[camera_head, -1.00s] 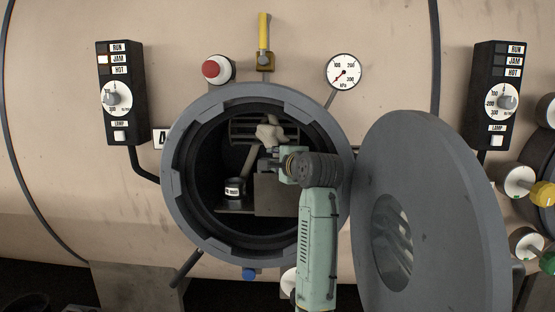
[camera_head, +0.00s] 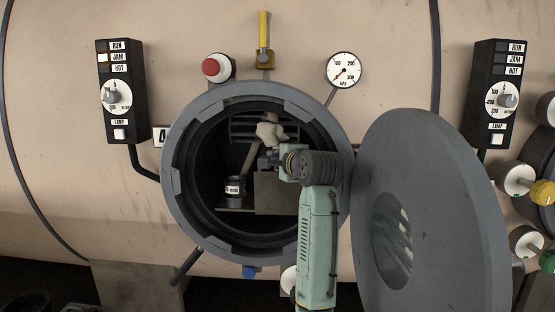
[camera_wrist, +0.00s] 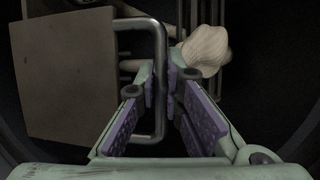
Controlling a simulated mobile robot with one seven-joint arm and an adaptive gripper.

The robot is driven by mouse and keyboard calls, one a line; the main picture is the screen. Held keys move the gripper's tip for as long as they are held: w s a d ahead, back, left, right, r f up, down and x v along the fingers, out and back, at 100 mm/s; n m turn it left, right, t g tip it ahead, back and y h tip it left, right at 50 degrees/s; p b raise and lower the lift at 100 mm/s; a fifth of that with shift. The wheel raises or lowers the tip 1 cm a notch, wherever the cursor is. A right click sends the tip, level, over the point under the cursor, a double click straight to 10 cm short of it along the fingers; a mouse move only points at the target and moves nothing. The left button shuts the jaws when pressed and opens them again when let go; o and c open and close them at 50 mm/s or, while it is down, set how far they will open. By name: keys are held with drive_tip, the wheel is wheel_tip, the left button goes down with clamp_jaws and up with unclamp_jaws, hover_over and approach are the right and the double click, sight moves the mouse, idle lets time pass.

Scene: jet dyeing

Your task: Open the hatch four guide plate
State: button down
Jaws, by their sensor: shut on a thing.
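The hatch with the "4" plate (camera_head: 160,137) beside it stands open, its round door (camera_head: 450,190) swung to the right. Inside, the flat guide plate (camera_head: 277,192) shows behind my arm. In the wrist view the guide plate (camera_wrist: 68,75) is at the left, with a U-shaped bar handle (camera_wrist: 158,55) on its right side. My gripper (camera_head: 268,160) reaches into the opening. In the wrist view the purple-padded fingers of my gripper (camera_wrist: 166,85) are shut on the handle, one finger on each side of the bar. My arm hides the plate's right part in the head view.
A pale bundled cloth (camera_head: 270,131) hangs just above my gripper, and shows right of the fingers in the wrist view (camera_wrist: 205,50). A dark labelled cup (camera_head: 235,189) stands left of the plate. The hatch rim (camera_head: 178,205) surrounds my arm; the open door stands close on its right.

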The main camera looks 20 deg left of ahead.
drive_tip(key=shift+s+f, duration=0.1)
drive_tip(key=s+d+f+n+t+y+b, duration=0.2)
drive_tip(key=s+f+n+y+b, duration=0.2)
drive_tip(key=b, duration=1.1)
drive_tip(key=s+d+f+n+t+y+b, duration=0.2)
drive_tip(key=s+f+y+b, duration=0.5)
drive_tip(key=s+f+b, duration=0.4)
drive_tip(key=shift+s+d+n+t+b, duration=0.5)
drive_tip(key=shift+n+b, duration=0.7)
drive_tip(key=shift+b, duration=1.15)
drive_tip(key=shift+a+f, duration=0.15)
drive_tip(key=c, duration=1.7)
unclamp_jaws()
drive_tip(key=v, duration=1.2)
